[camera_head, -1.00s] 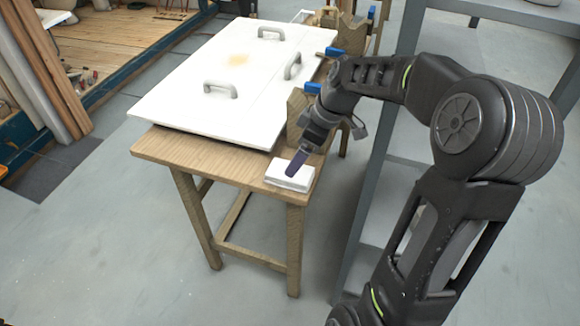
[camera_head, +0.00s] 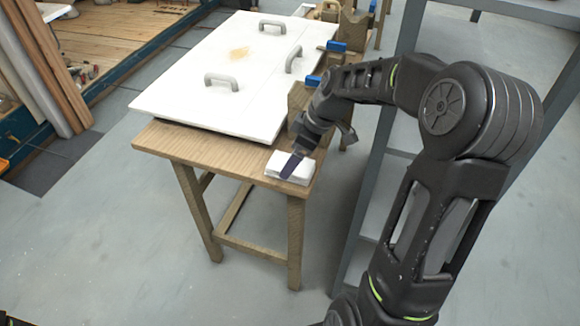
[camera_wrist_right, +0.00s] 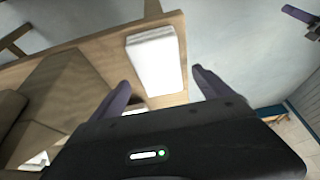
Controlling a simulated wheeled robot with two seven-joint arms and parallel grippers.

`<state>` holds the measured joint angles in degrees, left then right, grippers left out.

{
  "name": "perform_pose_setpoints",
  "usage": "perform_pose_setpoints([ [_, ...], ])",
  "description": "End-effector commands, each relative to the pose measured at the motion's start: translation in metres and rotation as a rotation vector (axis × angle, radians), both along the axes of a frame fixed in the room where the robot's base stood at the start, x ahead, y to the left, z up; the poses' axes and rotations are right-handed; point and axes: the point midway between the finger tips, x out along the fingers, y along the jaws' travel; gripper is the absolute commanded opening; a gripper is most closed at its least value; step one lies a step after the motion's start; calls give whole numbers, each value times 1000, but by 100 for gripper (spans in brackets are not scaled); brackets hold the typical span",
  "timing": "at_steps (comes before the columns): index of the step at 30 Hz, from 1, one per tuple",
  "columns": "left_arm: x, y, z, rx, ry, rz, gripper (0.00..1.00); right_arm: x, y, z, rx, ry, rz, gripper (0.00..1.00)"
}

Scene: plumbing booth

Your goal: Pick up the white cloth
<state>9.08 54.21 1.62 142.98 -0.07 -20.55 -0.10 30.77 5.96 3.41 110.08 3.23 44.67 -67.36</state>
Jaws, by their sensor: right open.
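The white cloth (camera_head: 279,166) is a small folded stack on the near right corner of the wooden table (camera_head: 200,147). It also shows in the right wrist view (camera_wrist_right: 155,62), ahead of my right gripper (camera_wrist_right: 160,90). My right gripper (camera_head: 290,166) is over the cloth in the head view, with its purple fingers pointing down and covering part of it. In the wrist view the two fingers are spread apart, with the cloth between and beyond their tips. The gripper is open and empty. Whether a fingertip touches the cloth cannot be told.
A white panel (camera_head: 190,108) with several grey handles covers most of the tabletop. Wooden blocks and blue clamps (camera_head: 336,47) line its right edge. A grey metal shelf frame (camera_head: 372,190) stands close to my right arm.

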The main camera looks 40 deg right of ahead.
Motion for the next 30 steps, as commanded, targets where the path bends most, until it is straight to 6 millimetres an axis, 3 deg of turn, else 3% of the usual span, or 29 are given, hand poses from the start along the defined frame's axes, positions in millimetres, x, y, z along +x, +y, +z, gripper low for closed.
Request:
perform_pose_setpoints([
  [4,0,0,2,0,0,0,44,6,6,-22,2,4,1,89],
  [9,0,0,2,0,0,0,44,11,8,-34,1,2,-1,89],
  [26,0,0,2,0,0,0,44,11,8,-34,0,0,0,89],
  [30,0,0,2,0,0,0,44,11,8,-34,0,0,0,79],
])
